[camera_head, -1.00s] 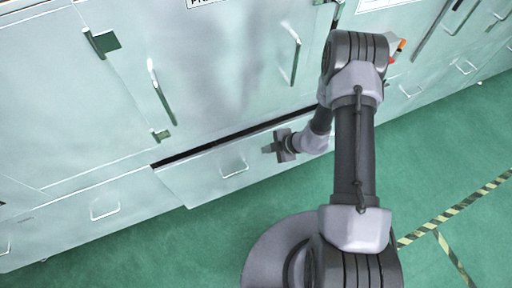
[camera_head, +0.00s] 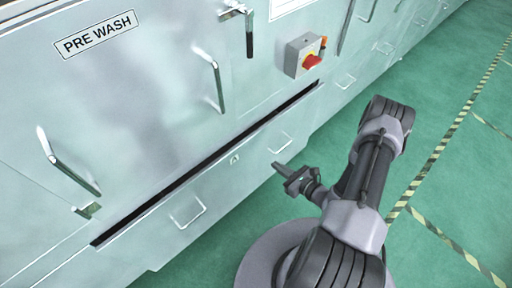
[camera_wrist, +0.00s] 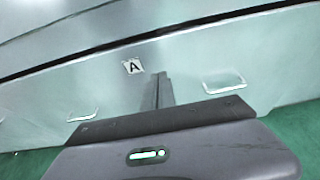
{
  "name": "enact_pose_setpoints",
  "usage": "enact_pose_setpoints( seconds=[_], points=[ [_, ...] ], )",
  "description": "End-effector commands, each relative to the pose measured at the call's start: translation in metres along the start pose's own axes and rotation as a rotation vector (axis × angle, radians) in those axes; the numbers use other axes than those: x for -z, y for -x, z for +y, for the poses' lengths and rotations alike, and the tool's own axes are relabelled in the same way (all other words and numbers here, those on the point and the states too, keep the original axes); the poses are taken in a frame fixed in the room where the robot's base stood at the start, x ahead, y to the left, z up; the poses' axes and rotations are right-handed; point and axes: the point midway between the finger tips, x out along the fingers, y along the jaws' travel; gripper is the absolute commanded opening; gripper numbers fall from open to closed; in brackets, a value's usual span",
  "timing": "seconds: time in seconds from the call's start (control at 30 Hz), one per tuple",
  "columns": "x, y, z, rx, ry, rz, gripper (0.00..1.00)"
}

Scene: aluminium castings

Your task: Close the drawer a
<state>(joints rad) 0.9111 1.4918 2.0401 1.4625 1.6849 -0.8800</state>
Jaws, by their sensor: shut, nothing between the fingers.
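Drawer A (camera_head: 217,185) is a long pale metal drawer low in the machine front. A dark gap runs along its top edge, so it stands a little out. It has two wire handles, a left one (camera_head: 188,212) and a right one (camera_head: 281,143), with a small label (camera_head: 235,159) between them. The label reads "A" in the wrist view (camera_wrist: 133,66). My gripper (camera_head: 277,166) is shut and empty, pointing at the drawer front between the label and the right handle. In the wrist view its fingers (camera_wrist: 160,77) overlap the front; I cannot tell whether they touch it.
Above the drawer are cabinet doors with bar handles (camera_head: 217,87) and a "PRE WASH" sign (camera_head: 96,34). A grey switch box (camera_head: 304,56) with a red knob juts out above the drawer's right end. The green floor (camera_head: 455,135) at right is clear, with yellow-black striped lines.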

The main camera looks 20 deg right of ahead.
Motion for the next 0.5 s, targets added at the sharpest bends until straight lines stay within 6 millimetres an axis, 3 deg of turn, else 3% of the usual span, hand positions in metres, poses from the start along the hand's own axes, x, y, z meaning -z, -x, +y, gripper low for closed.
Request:
enact_pose_setpoints(
  seconds=[0.17,0.5],
  points=[
    [0.001,-0.027,0.002,-0.006,0.012,-0.002,0.0],
    [0.002,-0.101,0.002,-0.006,0.012,-0.002,0.0]
  ],
)
